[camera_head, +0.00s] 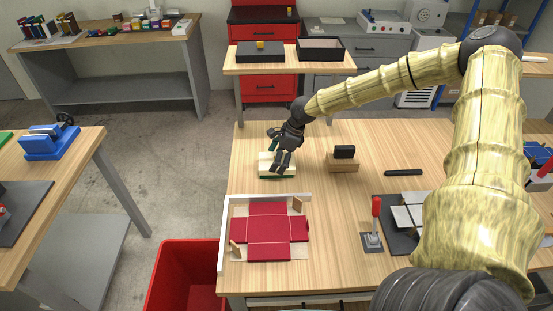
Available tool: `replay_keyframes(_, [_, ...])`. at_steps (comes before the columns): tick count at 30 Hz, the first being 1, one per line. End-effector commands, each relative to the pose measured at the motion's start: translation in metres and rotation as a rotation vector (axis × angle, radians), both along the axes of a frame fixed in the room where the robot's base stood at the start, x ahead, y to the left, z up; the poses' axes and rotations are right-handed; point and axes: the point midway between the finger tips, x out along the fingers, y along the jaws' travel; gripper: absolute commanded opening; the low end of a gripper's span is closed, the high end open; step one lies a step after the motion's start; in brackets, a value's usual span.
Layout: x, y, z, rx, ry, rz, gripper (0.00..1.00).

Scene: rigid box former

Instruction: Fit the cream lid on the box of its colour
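A cream, flat-topped piece (264,167) lies on the middle table, with a green edge showing beneath it; I cannot tell whether it is the lid. My gripper (281,162) points down over its right part, and its fingers hide some of it. I cannot tell whether they touch it or how far apart they are. On the back table stand a dark closed box (261,56) with a yellow knob on top and a dark box with an open top (320,55). No box that is clearly cream shows.
A red cross-shaped blank (268,230) lies in a white-edged frame at the table's front left. A red bin (187,275) is at front left.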

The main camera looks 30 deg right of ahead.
Motion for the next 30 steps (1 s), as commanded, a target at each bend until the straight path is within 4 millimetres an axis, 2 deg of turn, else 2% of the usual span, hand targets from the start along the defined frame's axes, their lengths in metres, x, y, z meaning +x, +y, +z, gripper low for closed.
replay_keyframes(3, [0.000, 0.000, -0.001, 0.000, 0.000, 0.000, 0.59])
replay_keyframes(4, [0.000, 0.000, -0.001, 0.000, 0.000, 0.000, 0.90])
replay_keyframes(6, [0.000, 0.000, -0.001, 0.000, 0.000, 0.000, 1.00])
replay_keyframes(20, [0.000, -0.001, 0.002, 0.000, 0.000, 0.000, 1.00])
replay_keyframes(30, [-0.007, -0.013, 0.037, 0.002, -0.002, -0.001, 1.00])
